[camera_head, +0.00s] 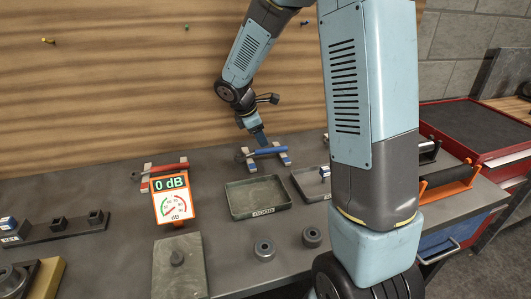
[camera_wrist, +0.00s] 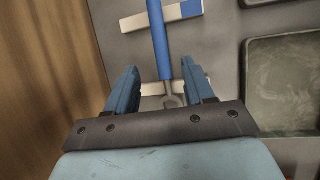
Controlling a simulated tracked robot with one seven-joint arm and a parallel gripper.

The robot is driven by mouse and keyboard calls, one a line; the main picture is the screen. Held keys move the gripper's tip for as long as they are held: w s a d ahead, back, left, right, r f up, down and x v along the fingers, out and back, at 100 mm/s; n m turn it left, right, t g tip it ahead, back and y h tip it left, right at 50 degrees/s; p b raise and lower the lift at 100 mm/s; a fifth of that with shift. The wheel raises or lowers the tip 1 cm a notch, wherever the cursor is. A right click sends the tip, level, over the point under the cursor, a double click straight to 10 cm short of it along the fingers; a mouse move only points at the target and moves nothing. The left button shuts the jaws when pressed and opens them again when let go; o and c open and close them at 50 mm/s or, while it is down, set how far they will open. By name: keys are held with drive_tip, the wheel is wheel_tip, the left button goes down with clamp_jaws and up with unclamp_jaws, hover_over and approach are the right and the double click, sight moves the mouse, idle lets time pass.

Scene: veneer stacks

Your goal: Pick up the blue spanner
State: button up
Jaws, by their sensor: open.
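The blue spanner (camera_head: 268,151) lies across a pair of pale supports with blue ends at the back of the grey bench. In the wrist view its blue handle (camera_wrist: 159,40) runs up the picture, and its grey ring end (camera_wrist: 173,100) shows between my fingers. My gripper (camera_head: 262,139) is just above the spanner. In the wrist view my gripper (camera_wrist: 158,82) is open, with one blue finger on each side of the spanner's line. I see no contact between fingers and spanner. The lower grey end is partly hidden by my gripper's body.
A red spanner (camera_head: 165,168) lies on similar supports (camera_head: 146,184) to the left. A shallow tray (camera_head: 257,211) stands in front, with a second tray (camera_head: 306,184) beside it. A dB meter (camera_head: 171,203) stands at left. A wooden wall (camera_head: 130,80) rises close behind.

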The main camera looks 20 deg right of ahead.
sight(266, 149)
drive_tip(key=shift+x, duration=3.6)
drive_tip(key=shift+a, duration=0.15)
drive_tip(key=shift+c, duration=0.2)
clamp_jaws()
